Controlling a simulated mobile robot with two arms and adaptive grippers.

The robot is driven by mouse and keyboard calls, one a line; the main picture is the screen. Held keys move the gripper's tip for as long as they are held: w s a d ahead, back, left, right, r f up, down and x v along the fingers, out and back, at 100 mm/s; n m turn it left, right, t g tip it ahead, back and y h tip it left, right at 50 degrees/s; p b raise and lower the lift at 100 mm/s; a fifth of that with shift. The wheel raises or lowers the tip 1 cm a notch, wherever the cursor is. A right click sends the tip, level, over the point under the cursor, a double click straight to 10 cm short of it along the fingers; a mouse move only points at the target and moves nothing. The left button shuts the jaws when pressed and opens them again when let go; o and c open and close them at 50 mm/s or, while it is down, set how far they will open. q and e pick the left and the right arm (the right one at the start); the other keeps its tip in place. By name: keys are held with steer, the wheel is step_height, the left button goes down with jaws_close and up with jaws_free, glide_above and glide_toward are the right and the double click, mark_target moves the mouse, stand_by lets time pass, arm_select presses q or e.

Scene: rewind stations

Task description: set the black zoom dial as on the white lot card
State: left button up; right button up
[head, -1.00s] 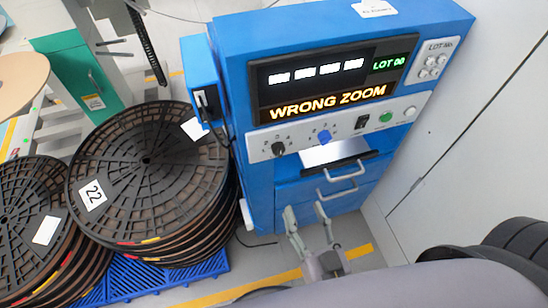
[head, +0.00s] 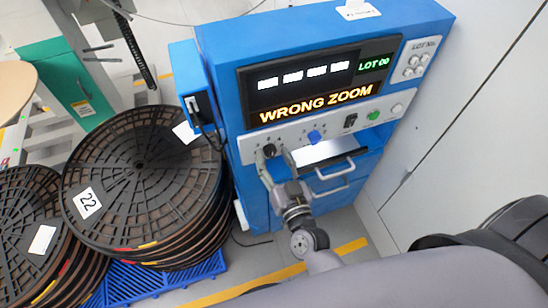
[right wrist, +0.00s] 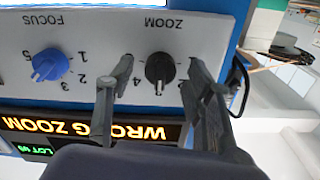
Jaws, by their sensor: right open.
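The black zoom dial (head: 269,150) is at the left end of the white control strip on the blue machine. In the head view my right gripper (head: 275,164) is just below the dial. A white card (head: 357,9) lies on top of the machine, its print unreadable; I cannot tell whether it is the lot card.
The display (head: 318,84) reads WRONG ZOOM and LOT 00. A blue focus dial (right wrist: 49,66) sits beside the black one. Below are a white sheet (head: 322,151) and handles (head: 335,170). Stacked black reels (head: 125,195) stand left on a blue pallet (head: 150,284).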

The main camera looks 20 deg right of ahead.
jaws_close()
stand_by(0.6)
steer(key=shift+r+n+p, duration=0.2)
steer(key=shift+n+p, duration=0.7)
steer(key=shift+p, duration=0.35)
steer(key=shift+n+p, duration=1.2)
steer(key=n+p, duration=0.2)
steer(key=n, duration=0.1)
steer(key=shift+f+n+p, duration=0.15)
steer(key=shift+n+p, duration=0.35)
steer(key=shift+n, duration=0.7)
